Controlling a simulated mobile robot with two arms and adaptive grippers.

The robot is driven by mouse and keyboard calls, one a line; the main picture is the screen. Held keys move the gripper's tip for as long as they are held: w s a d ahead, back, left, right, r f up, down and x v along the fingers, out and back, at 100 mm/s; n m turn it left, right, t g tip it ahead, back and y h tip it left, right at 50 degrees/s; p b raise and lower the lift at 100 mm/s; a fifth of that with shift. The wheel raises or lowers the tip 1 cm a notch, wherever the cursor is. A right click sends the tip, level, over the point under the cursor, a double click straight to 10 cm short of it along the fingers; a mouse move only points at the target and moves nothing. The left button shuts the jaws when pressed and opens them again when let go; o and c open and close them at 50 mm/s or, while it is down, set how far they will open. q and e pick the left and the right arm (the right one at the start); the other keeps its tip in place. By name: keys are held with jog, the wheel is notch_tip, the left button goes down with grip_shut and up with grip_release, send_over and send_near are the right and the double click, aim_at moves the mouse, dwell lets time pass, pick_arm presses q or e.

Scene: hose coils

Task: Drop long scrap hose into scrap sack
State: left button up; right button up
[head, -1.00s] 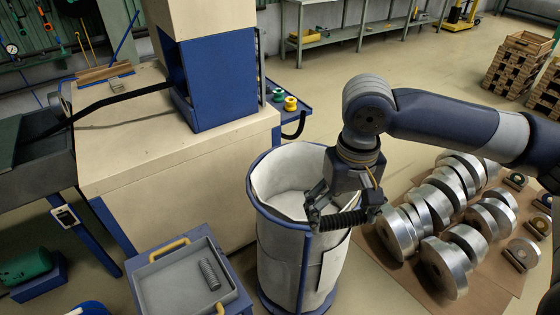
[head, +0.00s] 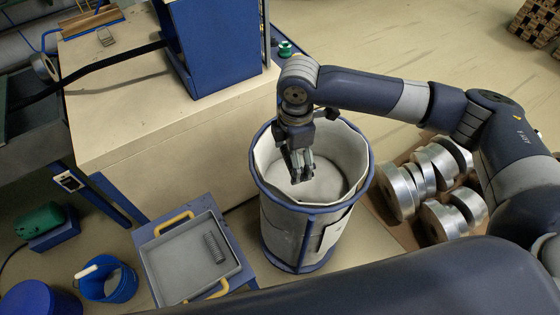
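The scrap sack (head: 335,228) is a white liner in a blue round frame on the floor, standing upright with its mouth open. My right gripper (head: 300,176) points down over the mouth of the sack, its fingertips in front of the pale inside. I cannot make out whether the fingers are open or shut. No long black scrap hose shows in or beside the fingers now; the sack's near wall hides part of its inside. A short grey ribbed piece (head: 215,248) lies in a grey tray (head: 171,277) left of the sack. My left gripper is not in view.
A beige machine bench (head: 120,130) with a blue housing (head: 222,50) stands behind and left, a black strip running across it. Silver metal rolls (head: 440,222) lie on a board at right. Blue buckets (head: 107,285) stand at lower left. Open floor lies beyond the sack.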

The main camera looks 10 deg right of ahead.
jog(key=shift+a+f+n+p, duration=1.05)
jog(key=shift+f+n, duration=1.15)
jog(key=shift+n, duration=2.1)
pick_arm(q)
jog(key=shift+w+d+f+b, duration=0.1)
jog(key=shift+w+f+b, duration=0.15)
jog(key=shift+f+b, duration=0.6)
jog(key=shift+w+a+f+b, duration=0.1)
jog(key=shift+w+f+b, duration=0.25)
jog(key=shift+b, duration=1)
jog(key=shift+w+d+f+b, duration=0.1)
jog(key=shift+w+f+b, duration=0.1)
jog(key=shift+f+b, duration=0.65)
pick_arm(e)
jog(key=w+d+f, duration=0.4)
jog(key=w+d, duration=0.2)
jog(key=shift+w+d+f, duration=0.25)
jog(key=shift+d, duration=0.05)
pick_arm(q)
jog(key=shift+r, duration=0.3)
pick_arm(e)
jog(key=o, duration=1)
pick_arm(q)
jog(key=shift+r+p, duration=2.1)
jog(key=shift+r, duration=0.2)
pick_arm(e)
jog(key=shift+r, duration=2.05)
